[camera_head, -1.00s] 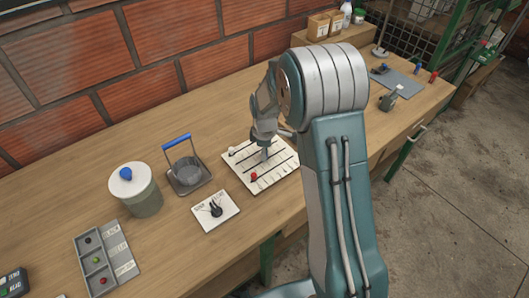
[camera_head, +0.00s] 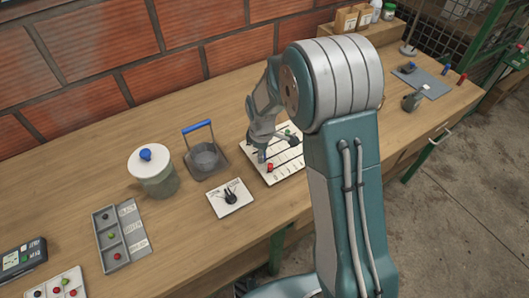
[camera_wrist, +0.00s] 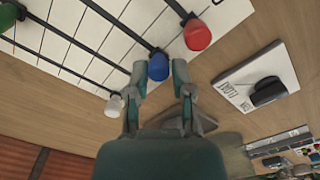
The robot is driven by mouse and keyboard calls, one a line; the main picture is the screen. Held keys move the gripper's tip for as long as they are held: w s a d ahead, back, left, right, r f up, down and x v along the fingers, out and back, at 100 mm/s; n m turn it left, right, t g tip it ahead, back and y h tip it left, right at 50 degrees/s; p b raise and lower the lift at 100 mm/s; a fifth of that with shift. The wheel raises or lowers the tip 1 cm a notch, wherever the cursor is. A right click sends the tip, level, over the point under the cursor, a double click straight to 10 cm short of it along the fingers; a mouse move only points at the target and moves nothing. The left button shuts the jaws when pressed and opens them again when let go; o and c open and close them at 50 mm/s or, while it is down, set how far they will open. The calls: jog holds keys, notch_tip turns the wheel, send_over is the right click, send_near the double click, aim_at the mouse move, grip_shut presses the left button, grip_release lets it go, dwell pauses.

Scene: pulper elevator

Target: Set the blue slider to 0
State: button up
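The slider board (camera_head: 287,168) lies on the bench, partly hidden by my arm in the head view. In the wrist view the blue slider knob (camera_wrist: 158,66) sits near the near end of its dark rail, between the white knob (camera_wrist: 115,105) and the red knob (camera_wrist: 197,35). My gripper (camera_wrist: 159,76) has one finger on each side of the blue knob, with a visible gap on the right; contact on the left is unclear. In the head view my gripper (camera_head: 262,154) is low over the board's left edge, and the blue knob is hidden. The scale's digits are not readable.
A green knob (camera_head: 288,132) stands at the board's far side. A switch plate (camera_head: 230,198) lies close to the board.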

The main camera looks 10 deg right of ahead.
jog(key=shift+o, duration=0.9)
jog(key=shift+a, duration=0.2)
jog(key=shift+d+r, duration=0.1)
jog(key=shift+r, duration=0.25)
notch_tip(320, 180, up, 11)
